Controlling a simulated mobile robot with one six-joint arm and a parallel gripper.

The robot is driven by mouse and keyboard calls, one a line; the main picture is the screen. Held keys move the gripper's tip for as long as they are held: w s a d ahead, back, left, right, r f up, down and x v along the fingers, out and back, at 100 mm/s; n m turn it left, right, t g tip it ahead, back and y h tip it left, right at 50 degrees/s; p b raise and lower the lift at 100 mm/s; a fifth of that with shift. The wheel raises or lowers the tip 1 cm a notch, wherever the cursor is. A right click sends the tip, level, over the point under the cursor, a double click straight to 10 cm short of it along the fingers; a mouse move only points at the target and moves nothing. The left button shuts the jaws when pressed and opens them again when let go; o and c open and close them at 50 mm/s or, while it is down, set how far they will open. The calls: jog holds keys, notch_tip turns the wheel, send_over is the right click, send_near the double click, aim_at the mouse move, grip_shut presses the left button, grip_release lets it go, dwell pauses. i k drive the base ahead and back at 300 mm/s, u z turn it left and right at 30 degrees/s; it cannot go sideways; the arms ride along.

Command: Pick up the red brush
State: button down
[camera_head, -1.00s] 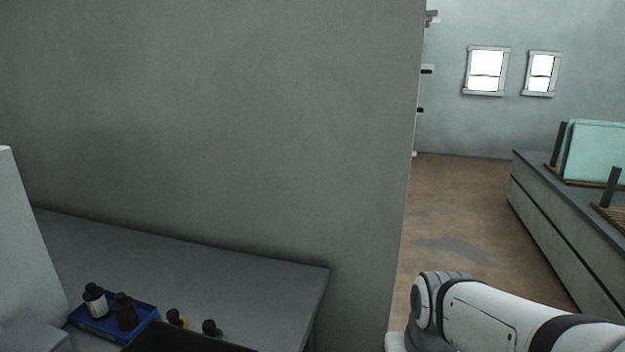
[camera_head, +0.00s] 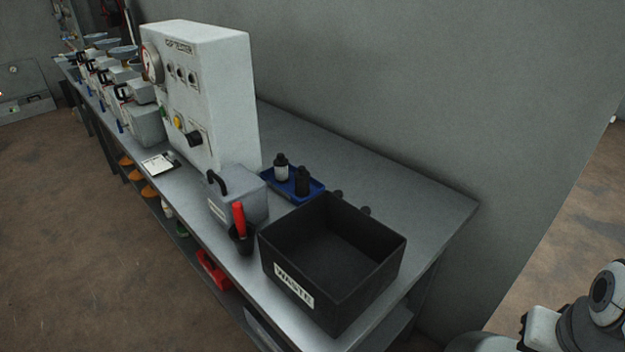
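A red brush (camera_head: 239,218) stands upright in a small black cup (camera_head: 243,241) on the metal workbench. The red handle sticks up out of the cup; its lower end is hidden inside. The cup is at the bench's front edge, just left of the black waste bin and in front of a grey box with a handle. Part of my white and grey arm shows at the lower right, well apart from the brush. My gripper's fingers cannot be made out.
The black waste bin (camera_head: 333,261) stands right of the cup. A grey box (camera_head: 238,196), a blue tray (camera_head: 292,186) with bottles and a tall control cabinet (camera_head: 202,95) stand behind. The workbench (camera_head: 420,196) is clear at its right end. Open floor (camera_head: 70,240) lies left.

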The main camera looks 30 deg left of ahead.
aim_at(237, 208)
jog(key=z, duration=0.3)
jog(key=k, duration=0.2)
jog(key=u, duration=1.45)
jog(key=i, duration=0.4)
jog(key=u, duration=0.8)
